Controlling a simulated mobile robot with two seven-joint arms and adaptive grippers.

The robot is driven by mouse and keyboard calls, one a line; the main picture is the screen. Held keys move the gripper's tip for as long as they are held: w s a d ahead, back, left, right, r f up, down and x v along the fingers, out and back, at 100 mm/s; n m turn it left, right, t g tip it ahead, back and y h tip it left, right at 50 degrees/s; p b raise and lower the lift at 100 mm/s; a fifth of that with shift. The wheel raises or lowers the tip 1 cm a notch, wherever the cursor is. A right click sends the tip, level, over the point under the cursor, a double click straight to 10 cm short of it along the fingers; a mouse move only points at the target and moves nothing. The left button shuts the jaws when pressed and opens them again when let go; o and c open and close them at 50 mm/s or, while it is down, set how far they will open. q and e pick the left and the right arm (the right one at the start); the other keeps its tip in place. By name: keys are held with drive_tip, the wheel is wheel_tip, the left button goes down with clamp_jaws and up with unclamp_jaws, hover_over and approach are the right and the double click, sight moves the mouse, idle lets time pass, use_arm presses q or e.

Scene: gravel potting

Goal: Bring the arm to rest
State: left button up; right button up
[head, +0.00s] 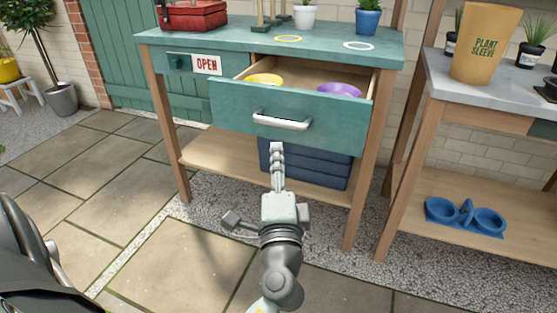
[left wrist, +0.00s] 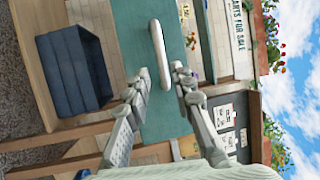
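The teal drawer (head: 230,104) stands open under the bench top, with its pale bar handle (head: 282,122) on the front. My left gripper (head: 277,148) is in front of the drawer, just below the handle in the head view. In the left wrist view, its two fingers (left wrist: 157,82) are spread apart, with the handle (left wrist: 158,45) showing beyond and between the tips. The fingers do not appear closed on it; the exact gap is unclear. My right gripper is not in view.
The drawer holds a yellow item (head: 264,78) and a purple item (head: 338,89). The teal bench top (head: 225,38) carries a red toolbox (head: 193,15) and small pots. A blue crate (head: 305,165) sits on the lower shelf. Another bench (head: 437,66) stands at right. Paving at left is clear.

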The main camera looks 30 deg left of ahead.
use_arm(q)
drive_tip(key=s+a+f+n+g+h+p, duration=0.2)
drive_tip(key=f+g, duration=0.2)
drive_tip(key=f, duration=0.5)
drive_tip(key=s+a+f+n+g+h+p, duration=0.1)
drive_tip(key=s+f+n+g+h+p, duration=0.15)
drive_tip(key=f, duration=0.65)
drive_tip(key=s+d+f+n+g+h+p, duration=0.1)
drive_tip(key=s+d+f+n+g+h, duration=0.1)
drive_tip(key=s+f, duration=0.3)
drive_tip(key=s+d+f+n+g+h+p, duration=0.1)
drive_tip(key=s+f+g+h, duration=0.3)
drive_tip(key=f, duration=0.4)
drive_tip(key=shift+s+d+n+g, duration=0.35)
drive_tip(key=shift+s+d, duration=0.45)
drive_tip(key=shift+s, duration=0.1)
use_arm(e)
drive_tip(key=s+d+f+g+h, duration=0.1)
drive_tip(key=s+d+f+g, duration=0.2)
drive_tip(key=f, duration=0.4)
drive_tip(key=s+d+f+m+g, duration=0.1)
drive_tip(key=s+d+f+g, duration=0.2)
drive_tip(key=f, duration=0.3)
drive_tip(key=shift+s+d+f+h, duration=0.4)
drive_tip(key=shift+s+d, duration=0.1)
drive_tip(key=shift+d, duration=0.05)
